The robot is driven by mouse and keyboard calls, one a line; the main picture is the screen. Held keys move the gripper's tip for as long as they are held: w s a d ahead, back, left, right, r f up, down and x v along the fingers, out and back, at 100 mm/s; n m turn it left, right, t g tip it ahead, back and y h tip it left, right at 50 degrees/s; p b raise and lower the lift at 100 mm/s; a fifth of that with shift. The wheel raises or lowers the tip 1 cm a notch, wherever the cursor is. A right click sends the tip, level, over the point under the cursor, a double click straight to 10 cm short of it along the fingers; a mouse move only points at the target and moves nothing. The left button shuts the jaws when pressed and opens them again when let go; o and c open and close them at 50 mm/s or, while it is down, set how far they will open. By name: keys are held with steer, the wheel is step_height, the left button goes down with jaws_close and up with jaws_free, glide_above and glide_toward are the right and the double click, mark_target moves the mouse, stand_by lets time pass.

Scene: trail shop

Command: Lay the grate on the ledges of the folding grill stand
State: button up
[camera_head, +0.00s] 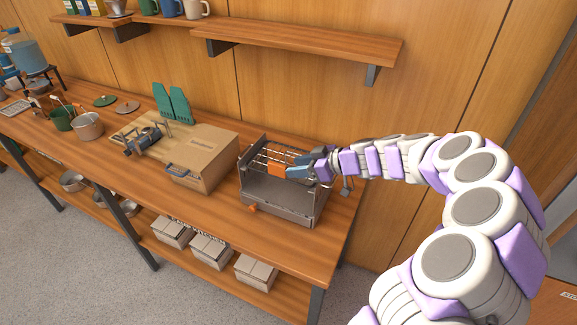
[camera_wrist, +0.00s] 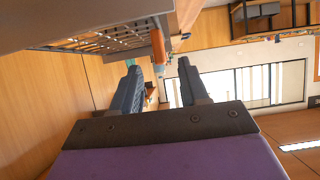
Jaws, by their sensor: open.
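The folding grill stand (camera_head: 285,200) is a grey metal box at the right end of the bench. The wire grate (camera_head: 262,157) spans the upper back part of it, and its orange grip (camera_head: 277,170) points toward my gripper (camera_head: 298,166). My gripper is open at the stand's right side, its blue-grey fingers close to the orange grip. In the wrist view, the grate (camera_wrist: 100,40) and its orange grip (camera_wrist: 158,47) lie just beyond the spread fingertips (camera_wrist: 158,68). I cannot tell whether every grate edge rests on a ledge.
A cardboard box (camera_head: 203,158) stands just left of the stand. A wooden board (camera_head: 140,130) with a small metal stove, green folded panels (camera_head: 172,103) and pots (camera_head: 88,126) are farther left. A wall shelf (camera_head: 300,40) hangs above. The bench front strip is clear.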

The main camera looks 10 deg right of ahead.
steer(key=p+v, duration=0.1)
steer(key=v, duration=1.2)
steer(key=s+a+r+m+g+h, duration=0.25)
steer(key=s+a+g, duration=0.45)
steer(key=s+a, duration=1)
steer(key=s+d+f+m+h, duration=0.1)
steer(key=s+d+m+h, duration=0.1)
steer(key=s, duration=0.4)
steer(key=s+d+f+m+g+h, duration=0.1)
steer(key=s+d+f+m+h, duration=0.1)
steer(key=s, duration=0.4)
steer(key=s+d+f+m+g+h, duration=0.1)
steer(key=s+d+f+m+h, duration=0.1)
steer(key=s, duration=0.5)
steer(key=shift+m+h, duration=0.75)
steer(key=shift+m, duration=0.4)
